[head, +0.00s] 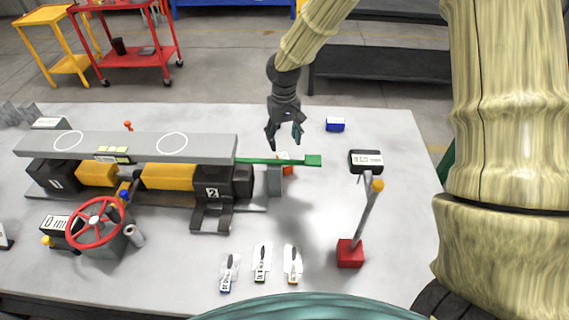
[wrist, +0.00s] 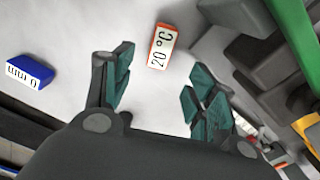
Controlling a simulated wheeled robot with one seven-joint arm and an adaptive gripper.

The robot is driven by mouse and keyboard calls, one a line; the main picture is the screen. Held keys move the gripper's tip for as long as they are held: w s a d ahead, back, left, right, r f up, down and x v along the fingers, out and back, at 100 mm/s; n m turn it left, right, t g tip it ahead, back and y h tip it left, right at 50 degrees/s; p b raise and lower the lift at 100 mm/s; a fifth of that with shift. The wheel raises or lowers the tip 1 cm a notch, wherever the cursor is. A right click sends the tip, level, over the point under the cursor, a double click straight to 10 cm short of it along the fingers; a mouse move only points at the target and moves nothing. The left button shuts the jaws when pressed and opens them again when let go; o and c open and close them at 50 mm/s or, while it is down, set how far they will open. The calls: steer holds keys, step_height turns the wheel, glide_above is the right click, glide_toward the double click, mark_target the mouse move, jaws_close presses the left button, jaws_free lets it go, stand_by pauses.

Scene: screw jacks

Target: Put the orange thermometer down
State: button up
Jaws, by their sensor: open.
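The orange thermometer, a small block with a white face reading 20 °C, lies on the grey table in the wrist view (wrist: 161,46). In the head view the orange thermometer (head: 284,157) is partly hidden behind the green bar (head: 270,161). My gripper (head: 284,138) is open and empty above the table, behind the green bar. In the wrist view the thermometer is just beyond the spread fingers (wrist: 158,82), apart from both.
A blue block reading 0 mm (head: 335,125) lies to the right of my gripper. The long screw-jack beam (head: 200,148) stands to the left. Several labelled tags lie in front.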

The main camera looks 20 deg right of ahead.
steer(key=shift+f+p, duration=1.2)
steer(key=shift+f, duration=3.6)
jaws_close()
